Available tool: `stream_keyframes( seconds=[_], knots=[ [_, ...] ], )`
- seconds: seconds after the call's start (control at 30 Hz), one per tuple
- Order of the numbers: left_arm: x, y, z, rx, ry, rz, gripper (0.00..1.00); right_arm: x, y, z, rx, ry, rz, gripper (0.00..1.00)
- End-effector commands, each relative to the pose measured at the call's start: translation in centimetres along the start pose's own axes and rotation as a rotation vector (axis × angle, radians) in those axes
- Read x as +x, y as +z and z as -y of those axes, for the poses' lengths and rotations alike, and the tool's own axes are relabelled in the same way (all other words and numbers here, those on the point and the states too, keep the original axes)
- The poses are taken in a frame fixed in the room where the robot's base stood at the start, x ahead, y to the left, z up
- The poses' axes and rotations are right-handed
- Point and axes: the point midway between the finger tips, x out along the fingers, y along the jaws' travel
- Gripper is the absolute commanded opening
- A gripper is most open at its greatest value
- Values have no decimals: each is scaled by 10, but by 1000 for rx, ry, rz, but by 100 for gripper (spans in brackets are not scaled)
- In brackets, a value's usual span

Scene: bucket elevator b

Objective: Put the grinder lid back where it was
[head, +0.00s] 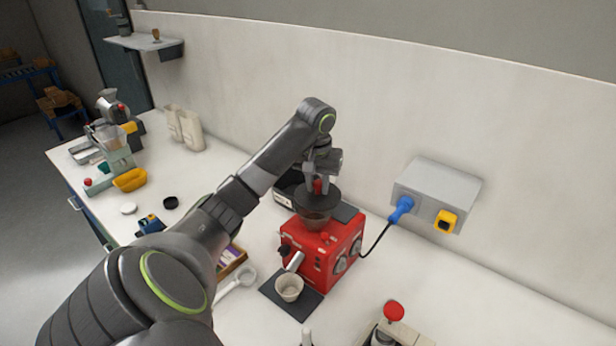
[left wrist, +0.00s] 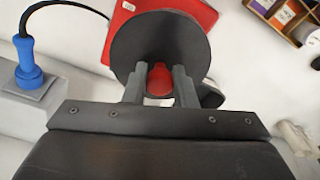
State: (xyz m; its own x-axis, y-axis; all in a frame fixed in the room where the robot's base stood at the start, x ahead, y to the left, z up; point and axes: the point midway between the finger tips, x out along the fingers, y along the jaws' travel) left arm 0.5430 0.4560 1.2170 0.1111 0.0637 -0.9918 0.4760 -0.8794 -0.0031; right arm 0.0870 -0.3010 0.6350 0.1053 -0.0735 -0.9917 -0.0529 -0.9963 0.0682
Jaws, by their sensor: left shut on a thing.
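The red grinder (head: 322,250) stands on the counter with a dark hopper on top. The grinder lid (head: 317,200) is a dark round disc with a red knob, right above the hopper; I cannot tell whether it touches the rim. My left gripper (head: 318,178) points down and is shut on the red knob. In the left wrist view the two fingers of my left gripper (left wrist: 160,85) hold the knob, and the lid (left wrist: 160,40) spreads out behind it, hiding most of the red grinder (left wrist: 202,10). My right gripper is not in view.
A grey wall box (head: 436,192) with a blue plug (head: 402,208) and its cable is right of the grinder. A red-knobbed device (head: 393,312) is at the bottom. A yellow tray (head: 130,180) lies far left.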

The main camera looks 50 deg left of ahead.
Motion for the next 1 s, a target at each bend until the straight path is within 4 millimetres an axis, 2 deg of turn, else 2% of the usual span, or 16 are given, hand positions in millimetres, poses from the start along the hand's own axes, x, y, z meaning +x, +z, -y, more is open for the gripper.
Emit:
stream_keyframes(
  seconds=[0.03,0.17,0.47,0.87,0.9,1.0],
  knots=[
    [4,5,-4,1,0,1,0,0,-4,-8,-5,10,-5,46],
    [8,9,-7,-1,-2,0,0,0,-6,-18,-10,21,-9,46],
    [10,9,-6,-1,-1,0,0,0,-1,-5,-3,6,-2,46],
    [19,10,-6,-1,-1,0,0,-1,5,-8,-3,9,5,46],
    [19,10,-6,-1,-1,0,28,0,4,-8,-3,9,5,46],
    [19,10,-6,-1,-1,0,41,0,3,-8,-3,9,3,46]
  ],
)
